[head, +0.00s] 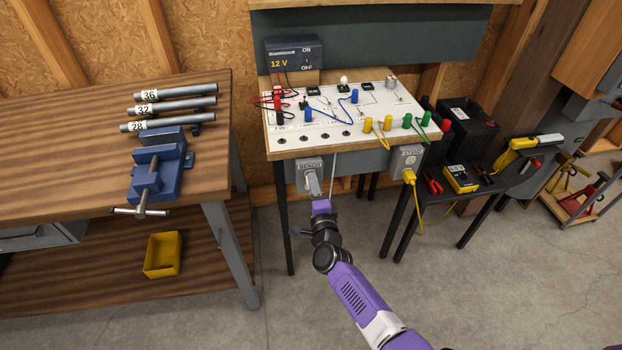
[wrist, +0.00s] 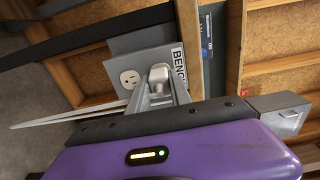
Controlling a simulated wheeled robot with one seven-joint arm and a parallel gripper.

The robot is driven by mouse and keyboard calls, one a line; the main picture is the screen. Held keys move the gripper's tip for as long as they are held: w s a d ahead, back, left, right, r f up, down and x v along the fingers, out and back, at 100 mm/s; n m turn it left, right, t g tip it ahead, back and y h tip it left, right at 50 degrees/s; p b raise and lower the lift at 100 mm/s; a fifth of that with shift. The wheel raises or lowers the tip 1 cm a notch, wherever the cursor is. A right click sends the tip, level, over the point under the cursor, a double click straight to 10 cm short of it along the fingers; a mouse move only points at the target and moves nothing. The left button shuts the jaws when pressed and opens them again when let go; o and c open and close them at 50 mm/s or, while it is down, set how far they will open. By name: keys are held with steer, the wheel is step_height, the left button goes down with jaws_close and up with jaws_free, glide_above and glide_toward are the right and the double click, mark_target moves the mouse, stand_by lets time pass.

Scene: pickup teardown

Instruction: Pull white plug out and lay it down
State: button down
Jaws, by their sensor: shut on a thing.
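The white plug (wrist: 158,74) shows in the wrist view between the two grey fingers of my gripper (wrist: 160,86). It is in front of one socket of the grey BENCH outlet box (wrist: 117,44); the other socket beside it is bare. I cannot tell whether its prongs are in the socket. In the head view, my gripper (head: 311,184) is shut at the BENCH outlet box (head: 299,172) under the white panel's front edge, and the fingers hide the plug. A thin white cord (wrist: 70,118) runs left from behind the fingers in the wrist view.
A yellow plug (head: 409,177) is in the STAND outlet (head: 411,160) to the right. The wired test panel (head: 310,137) overhangs my gripper. A wooden workbench (head: 70,185) with a blue vise (head: 158,165) stands left. A small black table (head: 450,204) holds a yellow meter (head: 461,179).

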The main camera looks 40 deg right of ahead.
steer(key=shift+p+v, duration=0.85)
steer(key=shift+v, duration=1.6)
steer(key=shift+r, duration=0.15)
steer(key=s+a+n+t+y, duration=0.1)
steer(key=s+a+n+y, duration=0.2)
steer(key=a, duration=0.8)
steer(key=s+a+f+n+t+y, duration=0.1)
steer(key=s+a+n+t+y, duration=0.1)
steer(key=s+a+y, duration=0.4)
steer(key=a+n+y, duration=0.1)
steer(key=a, duration=0.4)
steer(key=shift+s+a+f+n, duration=0.3)
steer(key=shift+s+a+n, duration=0.1)
